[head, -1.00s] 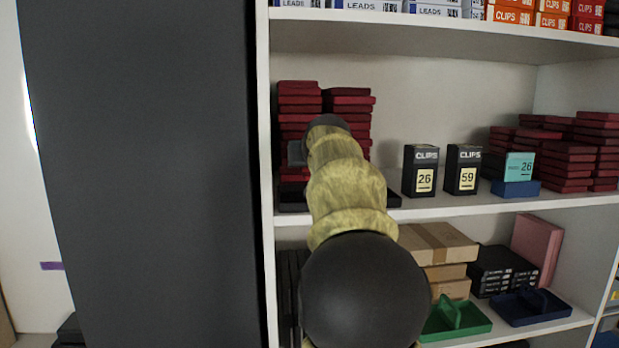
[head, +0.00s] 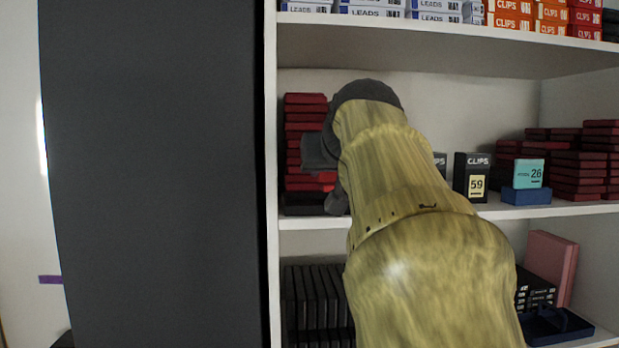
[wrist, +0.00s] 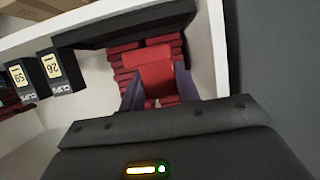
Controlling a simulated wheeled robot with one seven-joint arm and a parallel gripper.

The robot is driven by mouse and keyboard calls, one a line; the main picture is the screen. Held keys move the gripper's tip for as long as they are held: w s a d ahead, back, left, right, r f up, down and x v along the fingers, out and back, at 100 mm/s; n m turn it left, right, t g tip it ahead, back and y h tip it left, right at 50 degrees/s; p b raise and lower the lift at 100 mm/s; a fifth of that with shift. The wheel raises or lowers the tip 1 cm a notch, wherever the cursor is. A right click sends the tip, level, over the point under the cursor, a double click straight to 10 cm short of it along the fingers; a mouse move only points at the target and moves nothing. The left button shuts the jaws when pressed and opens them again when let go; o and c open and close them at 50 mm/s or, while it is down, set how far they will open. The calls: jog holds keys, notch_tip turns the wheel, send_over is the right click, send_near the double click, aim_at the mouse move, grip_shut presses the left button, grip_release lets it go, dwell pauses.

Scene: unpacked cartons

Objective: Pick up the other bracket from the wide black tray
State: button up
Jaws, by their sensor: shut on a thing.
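A bright red bracket (wrist: 154,72) sits between the two grey fingers of my gripper (wrist: 158,86) in the wrist view, which shows the shelf upside down. My gripper is shut on it. In the head view a small bit of the red bracket (head: 326,178) shows beside my dark gripper (head: 322,158). The wide black tray (wrist: 125,24) lies close by in the wrist view, and its left part (head: 302,208) shows in the head view. My arm hides the rest of the tray there. I cannot tell whether the bracket still touches the tray.
Dark red boxes (head: 304,125) are stacked behind the tray. Black CLIPS cartons marked 59 (head: 472,180) and 26 (wrist: 52,68) stand beside it. A teal box (head: 528,173) sits on a blue base. The shelf's side panel (head: 270,150) is close on the left.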

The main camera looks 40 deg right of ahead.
jog(key=shift+s+a, duration=0.6)
jog(key=shift+s, duration=0.3)
